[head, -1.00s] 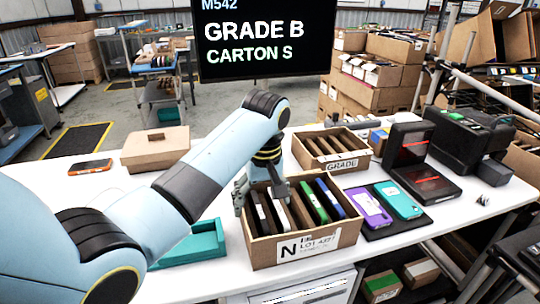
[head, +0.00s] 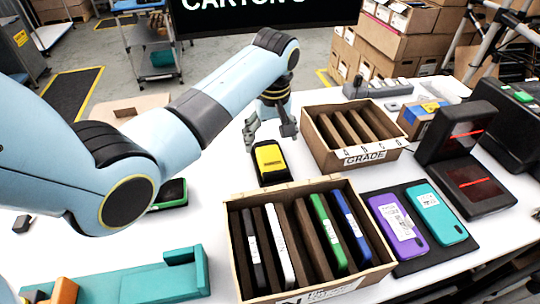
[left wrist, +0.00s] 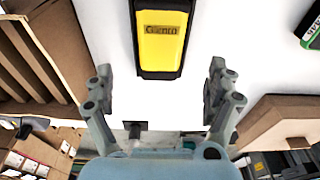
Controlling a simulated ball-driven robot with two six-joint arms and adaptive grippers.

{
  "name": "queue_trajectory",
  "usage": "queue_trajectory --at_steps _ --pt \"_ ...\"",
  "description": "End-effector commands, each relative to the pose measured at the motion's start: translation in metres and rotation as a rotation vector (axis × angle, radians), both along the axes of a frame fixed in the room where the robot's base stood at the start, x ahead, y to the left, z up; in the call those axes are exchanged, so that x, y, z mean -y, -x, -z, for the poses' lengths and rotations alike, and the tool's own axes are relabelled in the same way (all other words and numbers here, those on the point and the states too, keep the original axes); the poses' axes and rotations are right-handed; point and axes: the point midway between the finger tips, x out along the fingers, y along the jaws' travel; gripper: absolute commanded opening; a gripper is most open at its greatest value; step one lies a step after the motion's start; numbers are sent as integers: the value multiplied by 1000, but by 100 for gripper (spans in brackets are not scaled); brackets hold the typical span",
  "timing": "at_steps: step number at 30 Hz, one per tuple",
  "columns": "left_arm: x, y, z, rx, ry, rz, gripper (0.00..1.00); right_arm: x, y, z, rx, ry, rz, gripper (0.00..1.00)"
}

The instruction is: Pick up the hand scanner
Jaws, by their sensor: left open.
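A yellow-and-black handheld device (head: 269,160), which looks like the hand scanner, lies on the white table behind the front carton in the head view. It also shows at the top of the left wrist view (left wrist: 163,36), its top end cut off. My left gripper (head: 269,131) is open and empty, just behind the device in the head view. In the left wrist view its fingers (left wrist: 160,82) are spread wide, with the device ahead between their lines and bare table between the tips. I see no contact. My right gripper is not in view.
A front carton (head: 232,240) holds several upright phones. A second carton marked GRADE (head: 366,155) stands close right of the gripper. Purple (head: 396,226) and teal (head: 428,214) phones lie on a dark mat. A teal tray (head: 150,283) is at front left.

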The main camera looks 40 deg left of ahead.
Motion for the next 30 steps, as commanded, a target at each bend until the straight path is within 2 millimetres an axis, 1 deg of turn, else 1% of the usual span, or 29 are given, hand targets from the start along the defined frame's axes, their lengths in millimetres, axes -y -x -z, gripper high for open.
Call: queue_trajectory --at_steps 5,10,12,14,17,22,23,30 --pt "-1 -1 14 -1 0 0 88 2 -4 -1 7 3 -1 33" --pt "-3 -1 40 -3 0 0 88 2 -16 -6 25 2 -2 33" --pt "-4 -2 51 -1 0 0 88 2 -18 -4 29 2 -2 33" --pt "-5 -2 57 -1 0 0 88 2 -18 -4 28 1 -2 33" --pt "-5 -3 61 1 0 0 88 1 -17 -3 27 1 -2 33" --pt "-5 -3 61 1 0 0 88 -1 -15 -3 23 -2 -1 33" --pt "-5 -3 61 1 0 0 86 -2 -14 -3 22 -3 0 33" --pt "-5 -3 61 1 0 0 55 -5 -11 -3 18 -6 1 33"
